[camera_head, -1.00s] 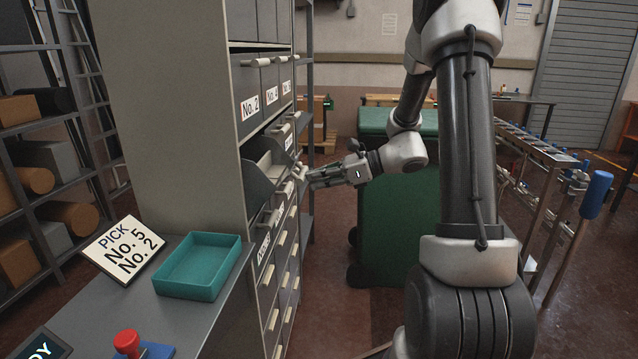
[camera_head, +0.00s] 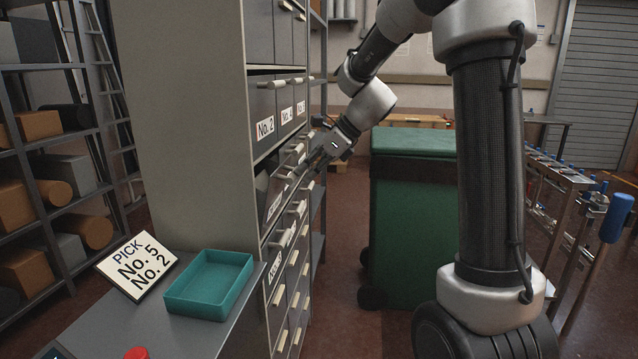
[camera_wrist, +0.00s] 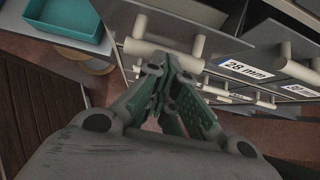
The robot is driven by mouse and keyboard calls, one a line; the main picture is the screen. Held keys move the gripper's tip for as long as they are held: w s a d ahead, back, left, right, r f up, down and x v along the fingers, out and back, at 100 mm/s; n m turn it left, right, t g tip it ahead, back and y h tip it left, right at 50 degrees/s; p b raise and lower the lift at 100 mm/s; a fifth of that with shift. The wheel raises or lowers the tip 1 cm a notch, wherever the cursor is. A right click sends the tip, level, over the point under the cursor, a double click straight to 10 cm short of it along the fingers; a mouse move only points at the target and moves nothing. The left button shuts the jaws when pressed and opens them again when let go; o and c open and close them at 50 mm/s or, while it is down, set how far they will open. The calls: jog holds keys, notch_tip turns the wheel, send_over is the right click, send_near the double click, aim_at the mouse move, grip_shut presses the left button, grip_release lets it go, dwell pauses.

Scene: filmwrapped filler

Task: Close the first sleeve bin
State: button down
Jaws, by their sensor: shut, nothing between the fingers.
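A grey bin (camera_head: 273,198) with a pale handle is tilted partly out of the middle row of the tall cabinet in the head view. My gripper (camera_head: 312,172) is at the cabinet front, close to the handles of this row. In the wrist view the shut fingers (camera_wrist: 158,72) are empty, with their tips at or very near a pale bar handle (camera_wrist: 160,54). I cannot tell whether they touch it. A bin front beside it carries a "28 mm" label (camera_wrist: 247,69). The number of the bin at my fingertips is hidden.
The cabinet (camera_head: 192,110) has numbered drawers above, including No. 2 (camera_head: 265,127), and more handled drawers below. A teal tray (camera_head: 208,286) and a pick sign (camera_head: 137,266) stand on the left bench. A green wheeled container (camera_head: 410,225) stands behind my arm.

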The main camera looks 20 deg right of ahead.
jog(key=shift+w+a+r, duration=0.35)
jog(key=shift+a+r, duration=0.1)
jog(key=shift+a, duration=0.2)
jog(key=shift+w+a+r, duration=0.35)
jog(key=shift+a+r, duration=0.05)
jog(key=shift+a, duration=0.25)
jog(key=shift+d, duration=0.1)
